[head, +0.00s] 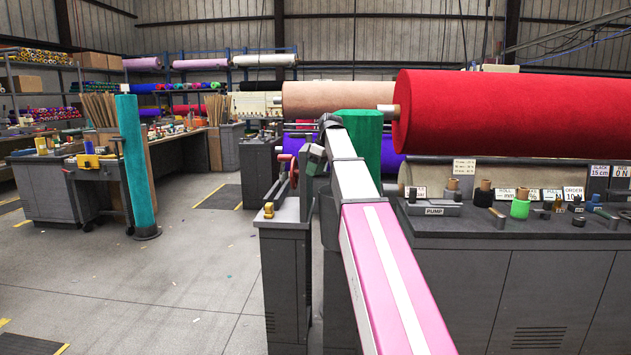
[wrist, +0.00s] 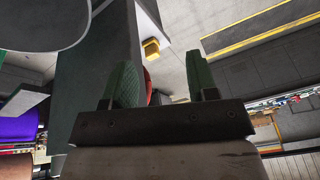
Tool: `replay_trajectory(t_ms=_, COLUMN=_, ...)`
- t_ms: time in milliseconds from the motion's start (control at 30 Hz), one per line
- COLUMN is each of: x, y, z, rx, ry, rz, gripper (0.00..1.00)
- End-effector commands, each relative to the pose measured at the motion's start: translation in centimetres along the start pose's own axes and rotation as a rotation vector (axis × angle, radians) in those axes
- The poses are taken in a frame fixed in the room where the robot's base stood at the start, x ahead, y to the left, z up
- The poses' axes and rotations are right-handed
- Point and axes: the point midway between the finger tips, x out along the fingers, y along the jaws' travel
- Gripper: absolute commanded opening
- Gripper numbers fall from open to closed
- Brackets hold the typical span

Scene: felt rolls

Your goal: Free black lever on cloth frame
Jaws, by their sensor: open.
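My pink and white arm reaches forward in the head view, and my gripper (head: 312,158) is small and partly hidden at its far end, beside the rack of cloth rolls. In the wrist view, my gripper (wrist: 162,80) is open, with its two green-padded fingers apart. A small part of a red object (wrist: 149,86) shows by the left finger; I cannot tell whether they touch. In the head view, a red wheel-like part (head: 294,172) is just left of my gripper. I cannot make out a black lever in either view; my arm covers part of the frame area.
A grey cabinet (head: 284,232) with a small yellow object (head: 268,210) on top stands below my gripper; the yellow object also shows in the wrist view (wrist: 151,48). A large red roll (head: 510,115) overhangs the right counter (head: 480,224). The left floor is mostly clear, with a teal roll (head: 137,165) standing upright.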

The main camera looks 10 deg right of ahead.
Motion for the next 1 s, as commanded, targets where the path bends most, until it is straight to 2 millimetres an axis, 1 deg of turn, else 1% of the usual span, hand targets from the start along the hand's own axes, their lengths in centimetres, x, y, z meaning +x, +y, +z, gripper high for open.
replay_trajectory(t_ms=33, x=0.8, y=-0.2, z=0.4, rx=0.012, ry=-0.003, rz=0.0, gripper=0.53)
replay_trajectory(t_ms=100, x=1.6, y=-0.2, z=0.7, rx=0.027, ry=-0.006, rz=0.003, gripper=0.53)
replay_trajectory(t_ms=300, x=3.0, y=-0.3, z=1.2, rx=0.055, ry=-0.013, rz=0.006, gripper=0.53)
replay_trajectory(t_ms=633, x=3.3, y=-0.2, z=1.3, rx=0.061, ry=-0.014, rz=0.007, gripper=0.53)
replay_trajectory(t_ms=667, x=3.3, y=-0.2, z=1.3, rx=0.06, ry=-0.014, rz=0.007, gripper=0.5)
replay_trajectory(t_ms=700, x=3.3, y=-0.3, z=1.3, rx=0.061, ry=-0.014, rz=0.007, gripper=0.37)
replay_trajectory(t_ms=767, x=3.6, y=-0.3, z=1.5, rx=0.066, ry=-0.015, rz=0.007, gripper=0.17)
replay_trajectory(t_ms=800, x=4.1, y=-0.5, z=1.7, rx=0.074, ry=-0.017, rz=0.007, gripper=0.04)
replay_trajectory(t_ms=833, x=4.6, y=-0.6, z=2.0, rx=0.083, ry=-0.019, rz=0.008, gripper=0.0)
replay_trajectory(t_ms=867, x=5.3, y=-0.7, z=2.3, rx=0.093, ry=-0.021, rz=0.009, gripper=0.0)
replay_trajectory(t_ms=967, x=8.6, y=-1.4, z=3.9, rx=0.152, ry=-0.036, rz=0.015, gripper=0.0)
replay_trajectory(t_ms=1000, x=10.2, y=-1.8, z=4.7, rx=0.182, ry=-0.045, rz=0.018, gripper=0.0)
